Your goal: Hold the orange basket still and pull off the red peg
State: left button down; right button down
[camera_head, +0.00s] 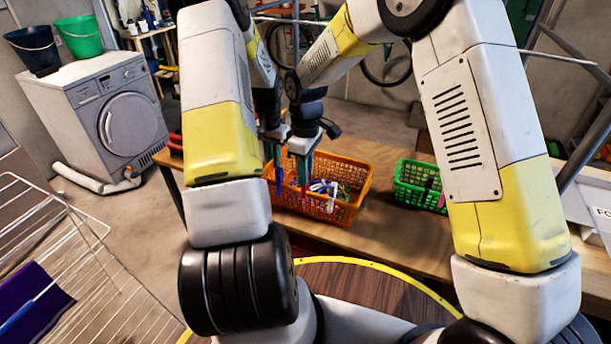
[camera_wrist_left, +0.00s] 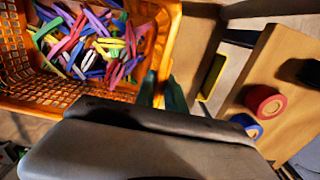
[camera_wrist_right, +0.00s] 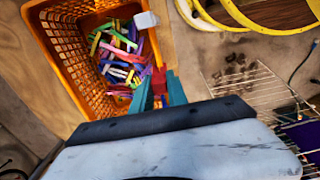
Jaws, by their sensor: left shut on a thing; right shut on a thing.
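The orange basket (camera_head: 343,207) stands on the wooden table and holds many coloured pegs (camera_wrist_right: 122,52). In the head view, my left gripper (camera_head: 273,165) is at the basket's left side. In the left wrist view its teal fingers (camera_wrist_left: 163,95) are shut at the orange rim (camera_wrist_left: 164,45). The peg's lower end is hidden by the fingers.
A green basket (camera_head: 408,184) stands on the table (camera_head: 395,245) to the right. A wire drying rack (camera_head: 75,270) is at the lower left, and a washing machine (camera_head: 95,110) stands behind. My two grippers are close together.

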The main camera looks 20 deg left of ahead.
jog(key=shift+r, duration=3.25)
pick_arm(q)
jog(key=c, duration=1.3)
grip_release()
